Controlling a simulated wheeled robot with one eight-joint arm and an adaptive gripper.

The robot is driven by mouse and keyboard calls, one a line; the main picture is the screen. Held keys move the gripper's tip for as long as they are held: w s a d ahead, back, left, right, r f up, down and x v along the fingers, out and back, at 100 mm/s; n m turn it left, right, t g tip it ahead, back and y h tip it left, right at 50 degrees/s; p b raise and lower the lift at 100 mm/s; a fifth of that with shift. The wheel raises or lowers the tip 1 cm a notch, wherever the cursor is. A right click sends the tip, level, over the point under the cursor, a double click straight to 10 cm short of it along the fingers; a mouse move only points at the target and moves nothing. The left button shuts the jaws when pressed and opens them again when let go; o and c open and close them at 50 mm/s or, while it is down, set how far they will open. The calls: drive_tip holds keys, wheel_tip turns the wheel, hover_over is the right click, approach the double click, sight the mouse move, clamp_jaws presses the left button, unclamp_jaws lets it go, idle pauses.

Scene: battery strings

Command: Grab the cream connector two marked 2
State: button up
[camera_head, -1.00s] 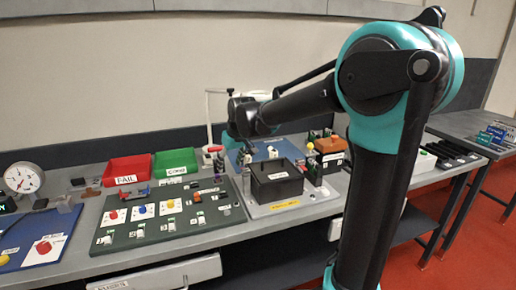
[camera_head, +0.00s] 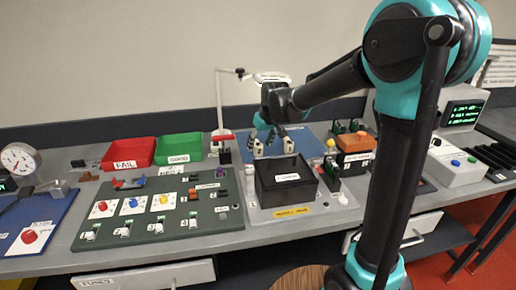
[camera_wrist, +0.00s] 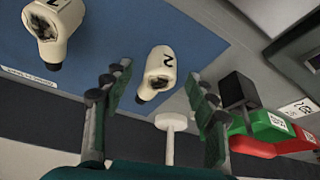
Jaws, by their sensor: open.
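The cream connector marked 2 (camera_wrist: 158,72) lies on the blue mat (camera_wrist: 105,35) in the wrist view, its mark turned sideways. It appears to be the left cream piece (camera_head: 258,148) in the head view. A second cream connector (camera_wrist: 52,30) lies at the upper left of the wrist view; its mark is cut off and unclear. It appears as the right cream piece (camera_head: 288,145) in the head view. My gripper (camera_wrist: 154,88) is open and empty. Its green-padded fingers flank the connector marked 2 in the wrist picture, with the tips seemingly short of it.
A black box (camera_head: 286,190) stands in front of the mat. Red (camera_head: 128,153) and green (camera_head: 180,147) trays lie further left, behind a dark panel of parts (camera_head: 155,215). A brown-topped block (camera_head: 354,143) stands right.

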drive_tip(key=shift+x, duration=1.4)
clamp_jaws()
drive_tip(key=shift+r, duration=0.1)
